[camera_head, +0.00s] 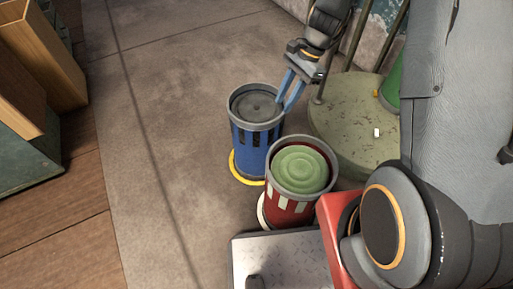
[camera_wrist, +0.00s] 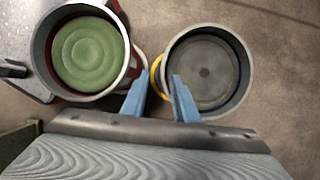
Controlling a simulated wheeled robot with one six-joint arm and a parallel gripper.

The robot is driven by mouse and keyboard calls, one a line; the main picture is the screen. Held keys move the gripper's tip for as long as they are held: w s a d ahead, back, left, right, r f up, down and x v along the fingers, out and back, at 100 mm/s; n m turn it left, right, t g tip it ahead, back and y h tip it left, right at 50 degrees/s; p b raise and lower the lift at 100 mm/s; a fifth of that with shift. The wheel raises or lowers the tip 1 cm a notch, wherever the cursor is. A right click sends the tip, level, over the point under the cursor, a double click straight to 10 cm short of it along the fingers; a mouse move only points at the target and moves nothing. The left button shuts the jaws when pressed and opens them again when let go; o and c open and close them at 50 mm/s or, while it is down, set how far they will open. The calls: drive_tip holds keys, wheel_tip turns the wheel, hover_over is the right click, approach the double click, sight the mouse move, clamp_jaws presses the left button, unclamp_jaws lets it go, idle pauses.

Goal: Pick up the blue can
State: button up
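The blue can (camera_head: 252,150) stands upright on the paved ground, with a grey rim, a dark grey recessed top and a yellow ring at its base. In the wrist view the blue can (camera_wrist: 207,72) is seen from above, right of centre. My gripper (camera_head: 283,106) has blue fingers and reaches down at the can's right rim. In the wrist view my gripper (camera_wrist: 160,78) is open. Its right finger overlaps the can's top and its left finger lies outside, with the near rim between them. Whether the fingers touch the can cannot be told.
A red and white can (camera_head: 290,210) with a green top stands close beside the blue one, also left in the wrist view (camera_wrist: 88,54). A round greenish base (camera_head: 340,125) is at right. Wooden boxes (camera_head: 42,55) stand far left. Paving left of the cans is clear.

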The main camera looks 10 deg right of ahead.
drive_tip(key=b+x, duration=0.1)
drive_tip(key=x, duration=0.1)
drive_tip(key=b+x, duration=0.1)
drive_tip(key=x, duration=0.2)
drive_tip(key=w+b+x, duration=0.1)
drive_tip(key=x, duration=0.2)
drive_tip(key=shift+a+f, duration=0.1)
drive_tip(key=shift+a, duration=0.25)
drive_tip(key=shift+c, duration=0.3)
clamp_jaws()
idle(0.8)
